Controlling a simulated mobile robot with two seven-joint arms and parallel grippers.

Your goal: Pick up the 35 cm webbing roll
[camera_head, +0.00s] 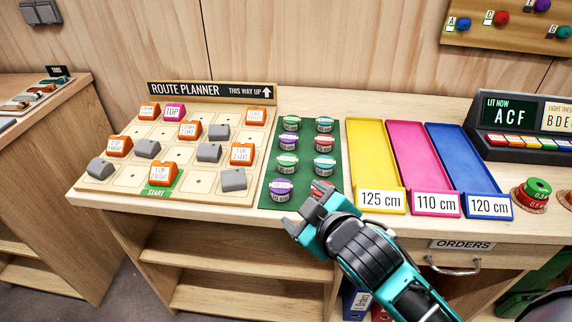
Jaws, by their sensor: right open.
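Several small webbing rolls with white labels stand in two columns on a green mat (304,155). Their labels are too small to read, so I cannot tell which is the 35 cm one. At the front left of the mat is a purple roll (281,190). At the front right is a reddish roll (320,188), partly hidden by my right gripper. Behind it is a teal roll (324,165). My right gripper (306,212) is open at the mat's front edge, just in front of the reddish roll; nothing shows between its fingers. My left gripper is out of view.
Left of the mat is a route planner board (190,150) with orange and grey blocks. Right of it lie a yellow tray (372,150), a pink tray (415,150) and a blue tray (462,150), all empty. A drawer handle (455,267) juts from the bench front.

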